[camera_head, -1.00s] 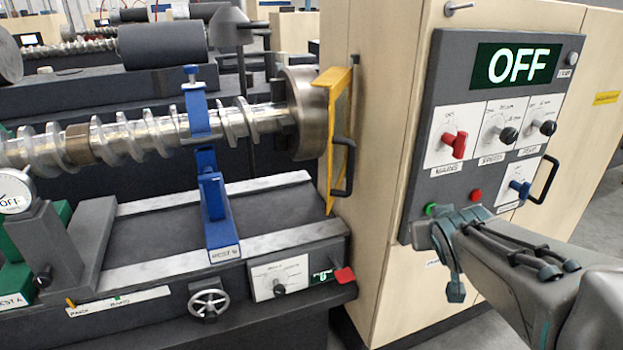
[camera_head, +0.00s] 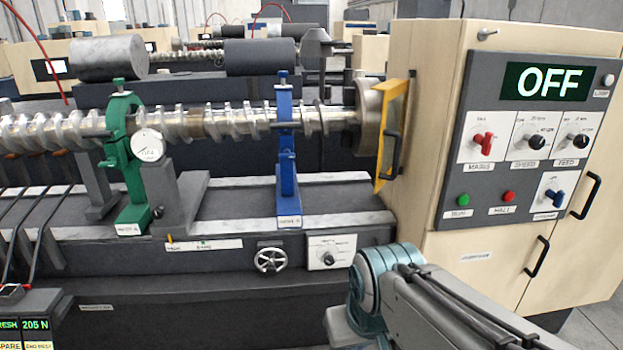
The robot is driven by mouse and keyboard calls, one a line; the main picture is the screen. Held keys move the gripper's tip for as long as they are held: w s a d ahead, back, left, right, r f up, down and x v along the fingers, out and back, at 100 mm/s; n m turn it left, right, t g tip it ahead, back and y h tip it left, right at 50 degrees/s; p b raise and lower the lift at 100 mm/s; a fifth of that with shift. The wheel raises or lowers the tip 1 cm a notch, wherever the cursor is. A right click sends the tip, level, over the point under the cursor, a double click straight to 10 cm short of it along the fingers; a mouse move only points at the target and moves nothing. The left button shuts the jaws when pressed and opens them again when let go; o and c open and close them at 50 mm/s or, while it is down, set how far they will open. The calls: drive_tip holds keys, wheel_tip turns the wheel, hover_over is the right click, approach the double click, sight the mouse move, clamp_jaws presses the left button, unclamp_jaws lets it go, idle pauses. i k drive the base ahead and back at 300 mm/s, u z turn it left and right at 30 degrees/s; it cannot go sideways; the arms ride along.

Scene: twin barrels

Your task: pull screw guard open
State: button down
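The screw guard (camera_head: 391,122) is a yellow-framed panel beside the left face of the wooden control cabinet, near the round chuck. It stands close to the cabinet side, around the chuck's right end. Its dark handle (camera_head: 394,156) faces the front and nothing touches it. The long metal screw (camera_head: 225,123) runs left from the chuck. My arm shows at the lower right with a teal joint, in front of the machine bed and below the guard. My gripper's fingers do not show; the arm's end runs off the bottom edge.
The control cabinet (camera_head: 430,100) stands right of the guard, with an OFF display (camera_head: 545,83) and several knobs. A blue rest (camera_head: 286,150) and a green rest (camera_head: 130,165) straddle the screw. A handwheel (camera_head: 270,260) sits on the bed's front.

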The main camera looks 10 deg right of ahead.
sight(392, 88)
drive_tip(key=u, duration=0.25)
drive_tip(key=i, duration=0.45)
drive_tip(key=z, duration=0.7)
drive_tip(key=i, duration=0.95)
drive_tip(key=z, duration=0.35)
